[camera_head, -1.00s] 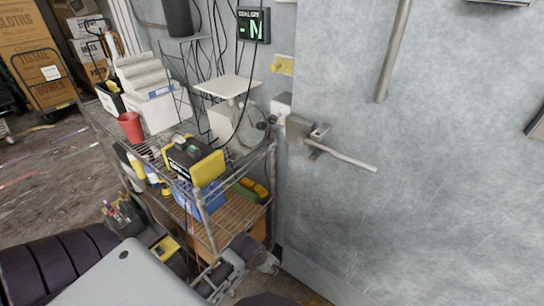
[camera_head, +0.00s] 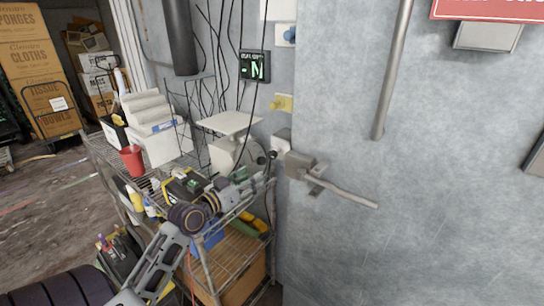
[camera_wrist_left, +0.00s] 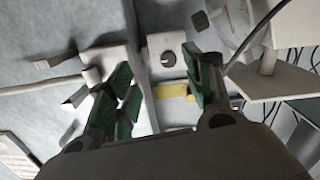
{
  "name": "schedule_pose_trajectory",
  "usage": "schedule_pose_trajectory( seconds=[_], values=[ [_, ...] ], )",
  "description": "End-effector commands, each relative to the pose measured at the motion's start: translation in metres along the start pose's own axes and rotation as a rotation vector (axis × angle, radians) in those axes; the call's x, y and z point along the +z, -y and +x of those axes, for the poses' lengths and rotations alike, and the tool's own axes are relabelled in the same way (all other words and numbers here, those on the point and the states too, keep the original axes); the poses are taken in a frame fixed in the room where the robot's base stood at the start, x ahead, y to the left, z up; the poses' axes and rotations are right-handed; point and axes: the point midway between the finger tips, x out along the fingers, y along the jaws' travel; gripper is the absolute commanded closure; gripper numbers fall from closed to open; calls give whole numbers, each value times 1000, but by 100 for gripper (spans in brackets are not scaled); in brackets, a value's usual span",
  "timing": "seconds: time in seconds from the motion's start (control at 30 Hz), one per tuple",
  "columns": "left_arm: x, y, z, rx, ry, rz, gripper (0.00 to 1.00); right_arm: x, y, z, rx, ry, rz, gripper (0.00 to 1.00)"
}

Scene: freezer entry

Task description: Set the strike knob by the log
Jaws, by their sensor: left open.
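The strike plate (camera_head: 282,141) is a pale box on the wall beside the door latch. Its small dark knob (camera_head: 272,155) sits low on it. In the left wrist view the round grey knob (camera_wrist_left: 169,58) on its white plate shows between and beyond my fingertips. My left gripper (camera_head: 262,181) is below and left of the strike in the head view. It is open and empty, its green pads (camera_wrist_left: 165,88) on either side, apart from the knob. I cannot make out a log sheet. My right gripper is not in view.
The door lever (camera_head: 340,193) sticks out right of the strike. A yellow block (camera_head: 283,103) and a display reading "-N" (camera_head: 254,66) are above. A dial scale (camera_head: 235,150) with hanging cables stands close left on the wire shelf (camera_head: 210,262).

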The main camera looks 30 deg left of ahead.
Motion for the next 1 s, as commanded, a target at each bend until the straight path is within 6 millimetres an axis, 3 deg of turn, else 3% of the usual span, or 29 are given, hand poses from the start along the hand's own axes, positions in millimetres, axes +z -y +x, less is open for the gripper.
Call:
schedule_pose_trajectory(
  seconds=[0.1,0.2,0.67,1.0],
  values=[
    [-17,8,-2,-6,-50,-6,49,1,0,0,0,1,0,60],
    [-21,9,-2,-7,-63,-9,49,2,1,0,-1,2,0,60],
    [-21,9,0,-8,-62,-9,49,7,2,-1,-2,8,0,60],
    [-22,9,16,-7,-63,-10,49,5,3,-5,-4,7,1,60]
  ],
)
